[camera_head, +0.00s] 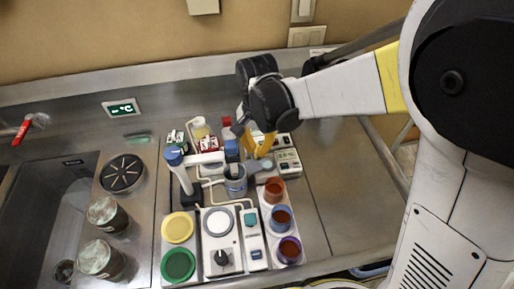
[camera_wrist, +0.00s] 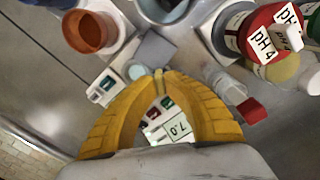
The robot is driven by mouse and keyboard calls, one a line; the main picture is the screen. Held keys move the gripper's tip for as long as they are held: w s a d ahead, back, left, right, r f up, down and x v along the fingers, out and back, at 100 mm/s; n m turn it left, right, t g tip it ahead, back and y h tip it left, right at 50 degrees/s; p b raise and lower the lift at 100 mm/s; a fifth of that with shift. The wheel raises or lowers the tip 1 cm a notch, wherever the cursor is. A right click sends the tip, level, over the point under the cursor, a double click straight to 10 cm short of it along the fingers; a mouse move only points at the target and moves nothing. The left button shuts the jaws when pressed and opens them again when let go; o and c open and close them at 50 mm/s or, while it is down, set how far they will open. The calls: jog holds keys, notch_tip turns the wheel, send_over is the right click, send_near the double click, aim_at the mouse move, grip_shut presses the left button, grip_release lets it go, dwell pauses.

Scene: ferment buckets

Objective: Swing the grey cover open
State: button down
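A small grey block (camera_head: 262,166) with a pale round spot sits in the middle of the tool board, left of a meter (camera_head: 288,161). In the wrist view the grey block (camera_wrist: 153,47) lies just beyond my fingertips. It is the likeliest grey cover, but I cannot make out a hinge or whether it is open. My gripper (camera_head: 256,150) points down above the board beside it. In the wrist view my yellow fingers (camera_wrist: 158,77) arch together with their tips meeting. I see nothing clearly held between them. The meter's 7.0 display (camera_wrist: 180,130) shows between the fingers.
A grey-blue bucket (camera_head: 235,185) stands left of the block. Brown-filled cups (camera_head: 281,217) line the board's right side. Bare steel counter (camera_head: 335,200) lies right of the board.

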aim_at(257, 148)
jog(key=shift+m, duration=1.2)
jog(key=c, duration=1.5)
grip_release()
notch_tip(257, 148, up, 12)
